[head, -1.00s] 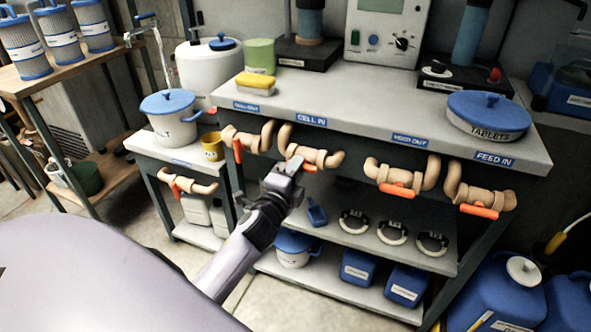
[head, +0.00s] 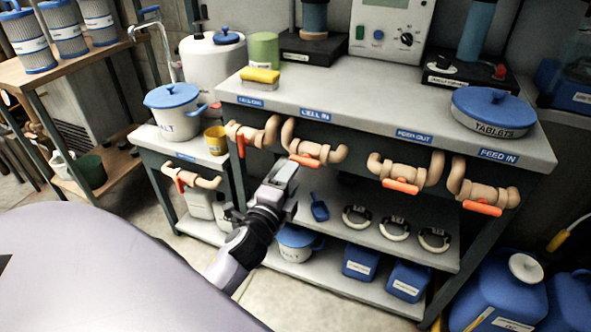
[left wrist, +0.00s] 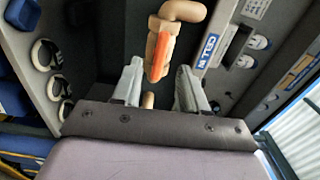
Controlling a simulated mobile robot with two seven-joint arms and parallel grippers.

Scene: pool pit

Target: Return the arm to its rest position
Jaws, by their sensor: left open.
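My left gripper (head: 284,178) is in front of the grey bench, below the CELL IN valve (head: 316,152). It is empty and apart from the valve. In the left wrist view the two fingers (left wrist: 160,85) stand spread, and the valve with its orange handle (left wrist: 160,55) shows beyond the gap between them. My left arm reaches in from the lower left of the head view. My right gripper is not in view.
The bench (head: 400,125) carries a blue TABLETS pot (head: 492,112) and a yellow sponge (head: 260,76). More valves with orange handles line its front. Its shelves hold a blue scoop (head: 319,208), clamp rings and tubs. Blue canisters (head: 497,290) stand at lower right.

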